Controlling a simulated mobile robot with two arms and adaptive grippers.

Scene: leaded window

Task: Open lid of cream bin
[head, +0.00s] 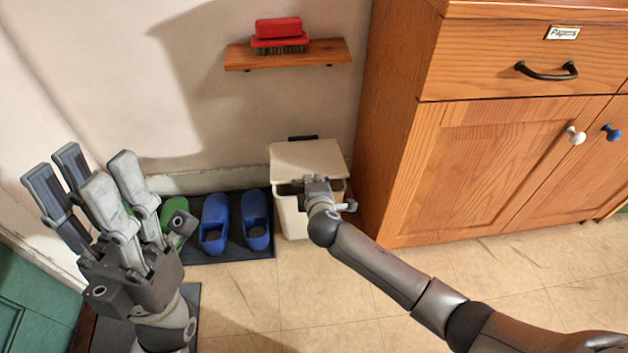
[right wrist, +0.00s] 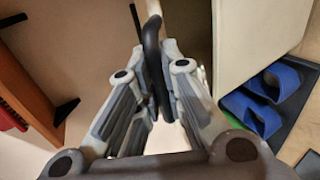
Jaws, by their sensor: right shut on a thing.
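The cream bin (head: 292,222) stands on the floor between the shoe mat and the wooden cabinet. Its lid (head: 307,158) is partly raised at the front, with a dark gap between it and the bin body. My right gripper (head: 316,183) is at the lid's front edge. In the right wrist view it (right wrist: 158,85) is shut on the lid's black handle (right wrist: 151,42); the bin's pale side (right wrist: 250,45) is to the right. My left gripper (head: 88,175) is open and empty, at the left, well away from the bin.
Blue shoes (head: 256,222) and a green shoe (head: 172,215) stand on a dark mat (head: 262,252) left of the bin. A wooden shelf (head: 288,56) with a red brush (head: 279,30) hangs above. The wooden cabinet (head: 400,200) closes off the right side.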

